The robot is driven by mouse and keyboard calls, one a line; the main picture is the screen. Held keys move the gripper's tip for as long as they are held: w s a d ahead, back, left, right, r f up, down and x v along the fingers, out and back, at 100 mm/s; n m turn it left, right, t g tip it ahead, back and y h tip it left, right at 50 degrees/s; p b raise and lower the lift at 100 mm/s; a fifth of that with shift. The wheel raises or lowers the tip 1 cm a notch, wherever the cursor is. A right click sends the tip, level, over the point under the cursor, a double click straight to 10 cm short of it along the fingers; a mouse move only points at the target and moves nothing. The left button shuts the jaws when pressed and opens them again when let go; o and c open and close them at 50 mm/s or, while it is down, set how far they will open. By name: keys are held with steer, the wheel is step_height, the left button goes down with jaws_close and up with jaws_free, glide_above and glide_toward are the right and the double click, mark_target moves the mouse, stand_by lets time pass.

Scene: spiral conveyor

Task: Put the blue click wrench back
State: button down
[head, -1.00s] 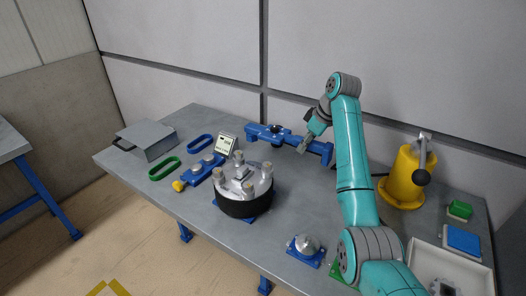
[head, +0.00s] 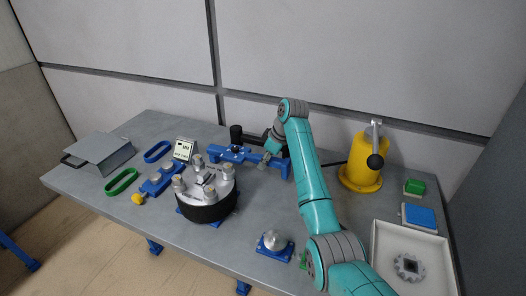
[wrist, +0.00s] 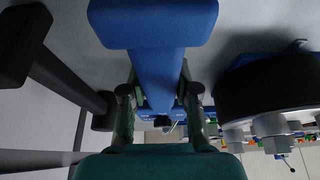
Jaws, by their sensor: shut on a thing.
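A long blue bar-shaped piece with a wide end, which I take to be the blue click wrench (wrist: 158,78), runs between my fingers in the wrist view. In the head view the blue piece (head: 222,155) lies at the back of the bench, near the wall. My gripper (head: 265,160) is over its right part, with the fingers (wrist: 160,95) on both sides of the shaft and shut on it. The wide end is closest to the wrist camera. I cannot tell the wrench apart from any rest beneath it.
A dark cylinder (head: 237,134) on a bar stands beside the gripper, on the wall side. A black drum fixture with metal posts (head: 205,208) is in front of the blue piece. A yellow lever stand (head: 362,165) and a white tray (head: 385,235) are to the right.

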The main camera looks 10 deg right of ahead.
steer(key=shift+f, duration=0.85)
steer(key=c, duration=0.9)
jaws_free()
steer(key=shift+o, duration=0.2)
steer(key=shift+f, duration=0.15)
